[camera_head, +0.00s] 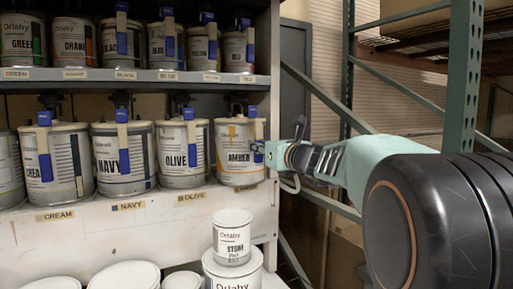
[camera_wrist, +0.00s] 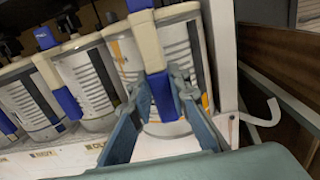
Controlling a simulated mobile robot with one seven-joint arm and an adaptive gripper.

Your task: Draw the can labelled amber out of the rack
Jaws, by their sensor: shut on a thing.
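The amber can (camera_head: 232,135), grey-white with an orange mark and "AMBER" on its label, stands upright at the right end of the rack's lower shelf. It also shows in the wrist view (camera_wrist: 125,58). A cream-and-blue handle (camera_wrist: 164,95) hangs down its front. My gripper (camera_head: 262,152) reaches in from the right and is shut on this handle, with its two blue-grey fingers on either side of the blue part in the wrist view (camera_wrist: 162,88). The fingers hide part of the can's front. I cannot tell whether the can has left its place.
The olive can (camera_head: 172,152), navy can (camera_head: 110,165) and cream can (camera_head: 68,165) stand in a row to the left. The upper shelf (camera_head: 150,76) with more cans is above. A stone can (camera_head: 232,240) sits on another can below. The rack's side post (camera_head: 268,105) is close right.

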